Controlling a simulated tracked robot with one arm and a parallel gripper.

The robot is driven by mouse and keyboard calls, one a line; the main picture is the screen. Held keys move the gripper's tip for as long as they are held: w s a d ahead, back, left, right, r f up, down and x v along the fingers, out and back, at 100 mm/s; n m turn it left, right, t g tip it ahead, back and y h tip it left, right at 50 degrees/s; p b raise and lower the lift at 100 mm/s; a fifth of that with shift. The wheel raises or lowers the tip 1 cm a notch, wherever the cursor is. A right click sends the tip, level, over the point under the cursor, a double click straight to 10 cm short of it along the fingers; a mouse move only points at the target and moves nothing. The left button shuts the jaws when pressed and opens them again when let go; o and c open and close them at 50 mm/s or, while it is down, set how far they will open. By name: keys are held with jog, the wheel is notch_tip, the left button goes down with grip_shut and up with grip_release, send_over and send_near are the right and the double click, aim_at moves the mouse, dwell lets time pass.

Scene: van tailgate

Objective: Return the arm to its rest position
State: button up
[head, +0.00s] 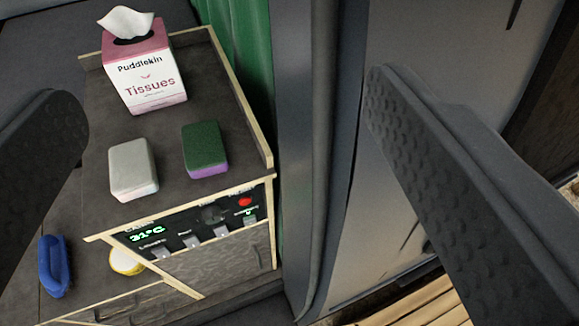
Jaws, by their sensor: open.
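My gripper (228,100) is open, with one dark dimpled finger at the left edge and the other at the right. Nothing is held between the fingers. The cabinet with a dark top (170,185) stands between and beyond them. A white and pink tissue box (146,75) is at the back of the top, with a tissue sticking out. A light grey block (132,168) and a green and purple sponge (204,150) lie nearer its front edge. The rest of my arm is not in view.
A control panel (190,232) with a green display, switches and a red button is on the cabinet front. A blue object (53,266) and a yellow-and-white round item (126,261) sit lower left. A grey upright pillar (311,150) and a green curtain (243,45) stand right of the cabinet.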

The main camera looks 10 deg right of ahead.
notch_tip(320, 180, down, 14)
jog(key=d+b, duration=0.1)
jog(key=b, duration=1.3)
jog(key=shift+d, duration=0.25)
jog(key=shift+w, duration=0.1)
